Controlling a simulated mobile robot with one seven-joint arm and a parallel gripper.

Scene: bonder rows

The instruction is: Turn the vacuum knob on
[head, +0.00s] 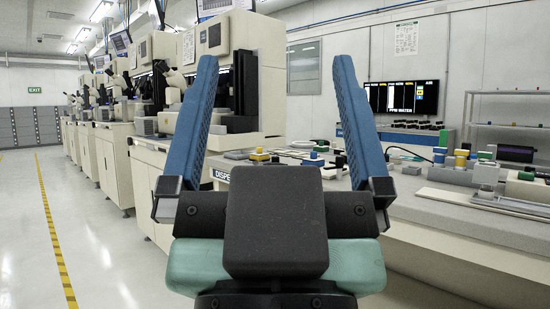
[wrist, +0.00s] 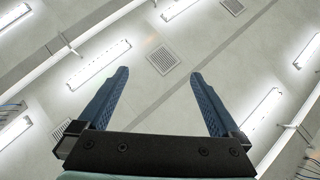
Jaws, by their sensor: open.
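My gripper (head: 275,62) is raised in front of the head camera, with its two blue ribbed fingers spread wide and nothing between them. In the wrist view my gripper (wrist: 160,73) points up at the ceiling, and the gap between its fingers is empty. I cannot pick out a vacuum knob in either view. The nearest machine (head: 245,50) of the row stands behind the left finger, partly hidden by it. My gripper is not seen touching anything.
A long bench (head: 440,215) with small coloured parts runs along the right. A dark screen (head: 403,97) hangs behind it, and a wire shelf (head: 510,125) stands at far right. More machines recede leftward. The aisle floor (head: 95,245) beside a yellow-black line (head: 52,220) is clear.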

